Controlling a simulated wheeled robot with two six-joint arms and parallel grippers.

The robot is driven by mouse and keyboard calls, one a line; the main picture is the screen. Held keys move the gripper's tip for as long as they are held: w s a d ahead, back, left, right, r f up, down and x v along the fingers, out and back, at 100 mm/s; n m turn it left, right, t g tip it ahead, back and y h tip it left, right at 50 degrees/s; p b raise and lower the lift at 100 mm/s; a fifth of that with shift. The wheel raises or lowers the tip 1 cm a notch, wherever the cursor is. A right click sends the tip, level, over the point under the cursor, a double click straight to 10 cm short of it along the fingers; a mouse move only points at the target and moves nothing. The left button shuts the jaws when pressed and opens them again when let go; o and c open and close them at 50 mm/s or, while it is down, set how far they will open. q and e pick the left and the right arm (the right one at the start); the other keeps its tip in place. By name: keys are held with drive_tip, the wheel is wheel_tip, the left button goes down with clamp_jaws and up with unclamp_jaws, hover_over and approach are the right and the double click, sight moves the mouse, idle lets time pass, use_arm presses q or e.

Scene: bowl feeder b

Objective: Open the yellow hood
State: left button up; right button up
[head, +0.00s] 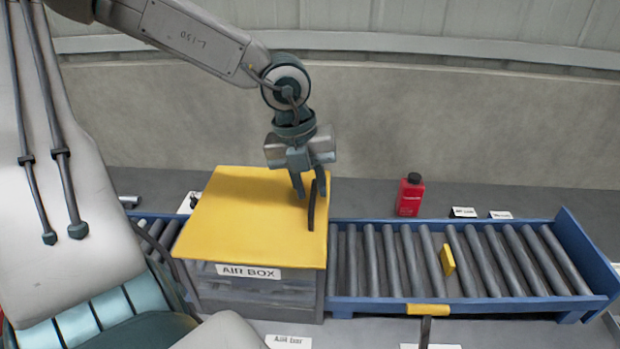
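The yellow hood (245,215) is a flat yellow lid that lies down over a grey box labelled "AIR BOX" (248,272). My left gripper (309,190) hangs from above at the hood's right side, fingers pointing down. Its two fingers are apart, with a thin dark upright piece (311,212), perhaps a handle, showing between and just below them. I cannot tell whether the fingers touch it. My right gripper is not in view.
A blue-framed roller conveyor (375,262) runs past the box on both sides. A small yellow block (447,260) is on the rollers. A yellow-topped lever (428,310) stands at the front rail. A red bottle (409,196) and small labels are behind the conveyor.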

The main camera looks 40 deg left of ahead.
use_arm(q)
clamp_jaws()
drive_tip(key=shift+r, duration=0.2)
